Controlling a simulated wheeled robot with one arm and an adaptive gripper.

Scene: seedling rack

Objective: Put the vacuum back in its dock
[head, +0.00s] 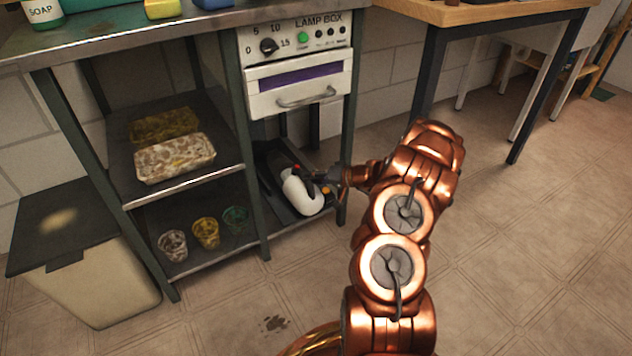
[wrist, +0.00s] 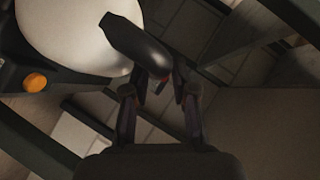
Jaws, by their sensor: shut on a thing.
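The vacuum, with a white rounded body (head: 301,196) and a dark handle, is in the low bay under the lamp box. It also shows large at the upper left of the wrist view (wrist: 80,28). My gripper (head: 328,178) reaches in from the right and is shut on the dark handle (wrist: 137,45); its fingers (wrist: 158,92) sit at the handle's end. A dark tray-like base (head: 270,172), seemingly the dock, lies under and behind the vacuum. An orange button (wrist: 36,82) is on a dark part beside the white body. I cannot tell whether the vacuum is fully seated.
The lamp box (head: 296,70) with a drawer is above the bay, and green-grey rack legs flank it. Shelves at left hold a speckled tray (head: 175,158) and several cups (head: 206,232). A lidded bin (head: 85,260) stands at far left. A dark smudge (head: 275,322) marks the open floor.

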